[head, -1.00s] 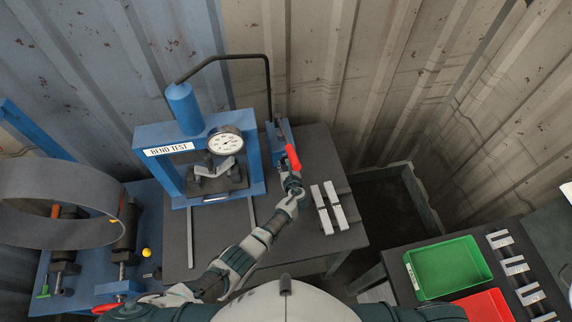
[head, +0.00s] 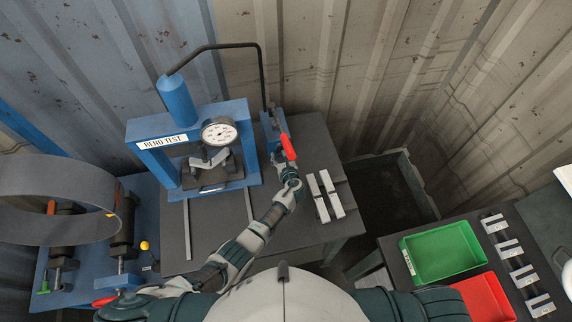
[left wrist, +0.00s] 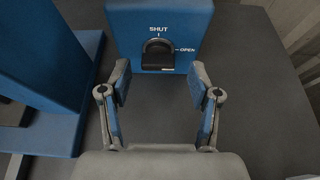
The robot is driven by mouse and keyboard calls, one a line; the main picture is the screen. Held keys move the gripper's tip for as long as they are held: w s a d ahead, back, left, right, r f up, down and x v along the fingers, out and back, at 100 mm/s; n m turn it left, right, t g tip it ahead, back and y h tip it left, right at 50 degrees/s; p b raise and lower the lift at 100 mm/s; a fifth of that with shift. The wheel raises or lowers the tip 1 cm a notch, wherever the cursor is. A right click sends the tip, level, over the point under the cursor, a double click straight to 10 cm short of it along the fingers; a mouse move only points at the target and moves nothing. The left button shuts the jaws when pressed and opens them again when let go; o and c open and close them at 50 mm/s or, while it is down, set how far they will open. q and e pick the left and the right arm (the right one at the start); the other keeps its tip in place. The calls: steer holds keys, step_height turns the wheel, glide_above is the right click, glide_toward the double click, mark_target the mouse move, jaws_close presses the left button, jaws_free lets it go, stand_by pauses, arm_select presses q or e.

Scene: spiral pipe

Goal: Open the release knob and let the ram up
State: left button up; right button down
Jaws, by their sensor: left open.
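The blue hand pump (head: 269,131) with a red-gripped lever (head: 288,147) stands on the dark bench, right of the press. In the left wrist view, the black release knob (left wrist: 158,58) sits on the pump's blue face (left wrist: 180,22), with SHUT printed above it and OPEN to its right. My left gripper (left wrist: 160,72) is open, its fingertips either side of the knob and a little short of it, with no contact visible. In the head view the left gripper (head: 282,167) is beside the pump, partly hidden. The ram is hard to see behind the gauge (head: 219,132). My right gripper is out of view.
The blue bend-test press (head: 163,140) holds a bent metal piece (head: 210,158). A black hose (head: 222,46) joins its cylinder to the pump. Metal strips (head: 325,197) lie right of my arm. Green (head: 440,262) and red (head: 482,298) trays stand at the right.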

arm_select(q)
steer(key=v, duration=1.1)
steer(key=shift+f, duration=0.1)
